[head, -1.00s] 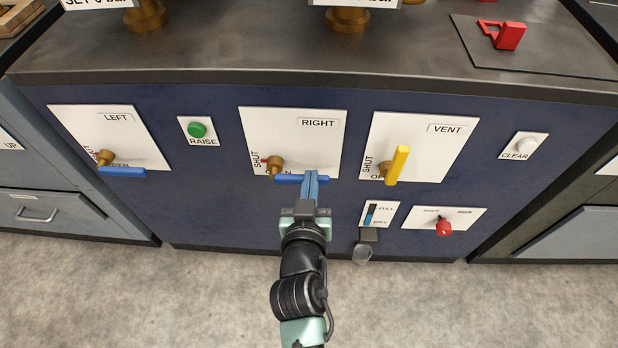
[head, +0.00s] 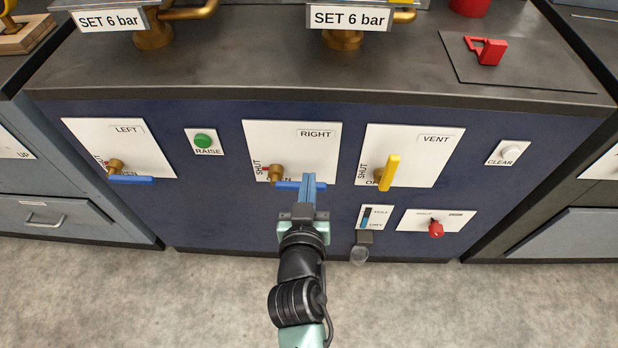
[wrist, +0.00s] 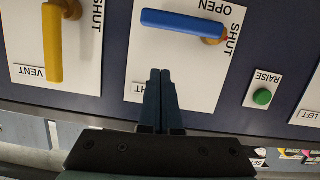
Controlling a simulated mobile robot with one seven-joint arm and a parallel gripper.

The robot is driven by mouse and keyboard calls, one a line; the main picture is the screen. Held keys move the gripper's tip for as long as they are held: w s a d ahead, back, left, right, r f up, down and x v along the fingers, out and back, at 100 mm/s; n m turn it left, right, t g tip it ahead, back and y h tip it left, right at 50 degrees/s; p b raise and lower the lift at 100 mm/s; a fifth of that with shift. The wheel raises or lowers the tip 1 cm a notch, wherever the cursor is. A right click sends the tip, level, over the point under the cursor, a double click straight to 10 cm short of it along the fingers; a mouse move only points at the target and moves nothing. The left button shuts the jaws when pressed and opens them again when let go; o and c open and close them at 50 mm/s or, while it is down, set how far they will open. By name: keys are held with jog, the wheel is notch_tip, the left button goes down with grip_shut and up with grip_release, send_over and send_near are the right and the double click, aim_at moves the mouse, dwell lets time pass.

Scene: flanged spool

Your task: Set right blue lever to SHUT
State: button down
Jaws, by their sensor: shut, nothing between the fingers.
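The right blue lever (head: 287,185) is on the white plate marked RIGHT (head: 320,150). Its handle lies horizontal, running right from a brass pivot (head: 276,173) along the partly covered OPEN label; SHUT is printed upright by the pivot. In the wrist view, turned nearly upside down, the blue handle (wrist: 180,23) lies along OPEN. My gripper (head: 309,177) is shut and empty, its fingers overlapping the handle's right end in the head view. In the wrist view the fingertips (wrist: 160,72) show apart from the handle, over bare plate; whether they touch the panel, I cannot tell.
The LEFT plate has another blue lever (head: 131,180), horizontal. A yellow VENT lever (head: 389,172) stands close on the right, near upright. A green RAISE button (head: 202,141) is to the left.

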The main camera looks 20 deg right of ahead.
jog(key=v, duration=0.7)
jog(key=shift+s, duration=0.4)
jog(key=w+a+r+t, duration=0.1)
jog(key=w+r+t, duration=0.25)
jog(key=r, duration=0.95)
jog(key=w+a+r+t, duration=0.1)
jog(key=w+r+t, duration=0.25)
jog(key=r, duration=1.05)
jog(key=s+a+r+n+t+y, duration=0.1)
jog(key=s+a+r+t+y, duration=0.15)
jog(key=r, duration=0.65)
jog(key=s+a+r+n+t+y, duration=0.15)
jog(key=s+r, duration=0.25)
jog(key=r, duration=0.5)
jog(key=s+a+r+t+y, duration=0.1)
jog(key=s+a+r+t, duration=0.15)
jog(key=r, duration=0.65)
notch_tip(320, 180, up, 27)
jog(key=p, duration=2.8)
jog(key=shift+d, duration=0.45)
